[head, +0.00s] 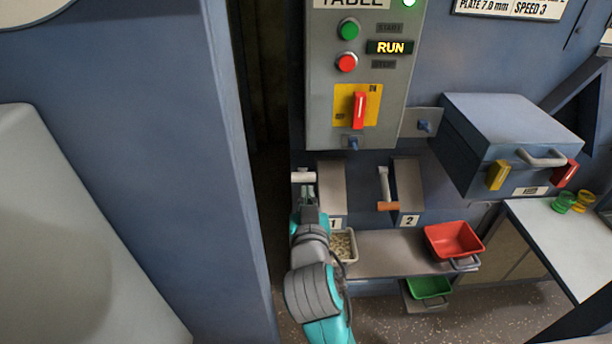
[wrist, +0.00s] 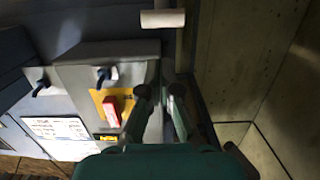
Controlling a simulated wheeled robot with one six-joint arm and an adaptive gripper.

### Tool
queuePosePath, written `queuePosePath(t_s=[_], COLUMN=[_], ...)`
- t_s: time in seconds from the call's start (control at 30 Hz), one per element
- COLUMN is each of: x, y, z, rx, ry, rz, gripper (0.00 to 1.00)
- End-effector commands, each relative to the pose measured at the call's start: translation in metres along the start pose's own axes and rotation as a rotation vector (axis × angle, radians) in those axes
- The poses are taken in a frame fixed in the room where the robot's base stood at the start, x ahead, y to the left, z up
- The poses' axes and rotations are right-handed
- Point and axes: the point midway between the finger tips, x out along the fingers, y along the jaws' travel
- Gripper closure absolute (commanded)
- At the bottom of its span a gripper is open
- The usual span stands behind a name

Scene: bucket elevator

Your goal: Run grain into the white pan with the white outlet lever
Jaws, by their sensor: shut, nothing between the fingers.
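The white outlet lever's handle (head: 303,177) is at the front of outlet 1. It also shows as a pale cylinder on a rod in the wrist view (wrist: 162,18). My gripper (head: 308,190) is shut and empty just below the handle in the head view. In the wrist view my fingertips (wrist: 161,90) are apart from the handle. The white pan (head: 355,250) sits under outlet 1 with pale grain in it; my arm hides its left part. Whether grain is falling is not visible.
Outlet 2 has a lever with an orange handle (head: 388,206). A red pan (head: 453,239) is on the shelf (head: 390,255), a green pan (head: 428,287) below. The control panel (head: 325,125) above shows RUN. A blue post (head: 225,150) stands close left of my arm.

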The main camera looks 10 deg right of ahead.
Motion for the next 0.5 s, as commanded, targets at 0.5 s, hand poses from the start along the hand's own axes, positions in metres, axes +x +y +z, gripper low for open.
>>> queuePosePath(t_s=[0.5], x=[0.074], y=[0.001], z=[-0.001], rx=[0.0], ry=[-0.001], rz=[0.003], gripper=[1.0])
